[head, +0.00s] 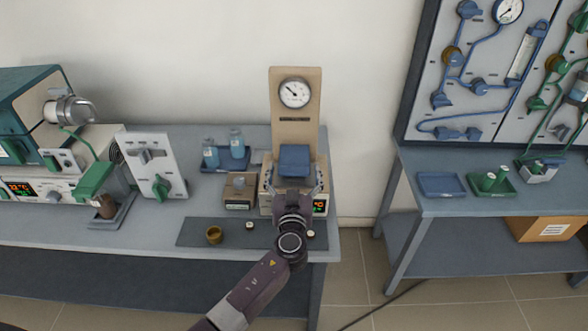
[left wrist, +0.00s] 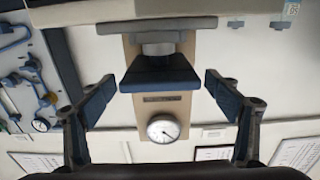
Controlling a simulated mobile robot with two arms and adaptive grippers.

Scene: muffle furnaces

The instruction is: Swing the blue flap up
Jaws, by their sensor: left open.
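The blue flap (head: 294,160) is on the front of a beige upright device (head: 281,95) with a round dial gauge (head: 295,93) at its top. In the left wrist view, which is upside down, the blue flap (left wrist: 160,79) shows in the middle, with the gauge (left wrist: 163,128) below it. My left gripper (head: 295,178) is in front of the device, its fingers spread to either side. In the wrist view the open fingers (left wrist: 158,84) stand left and right of the flap, with gaps. I cannot tell how far ahead the flap is. My right gripper is not in view.
Left of the device are a small brown box (head: 239,190) and a blue tray with bottles (head: 237,145). A dark mat (head: 195,230) with a brass cup (head: 214,235) lies at the bench's front. Furnace equipment (head: 25,110) stands at far left; another table (head: 440,205) is right.

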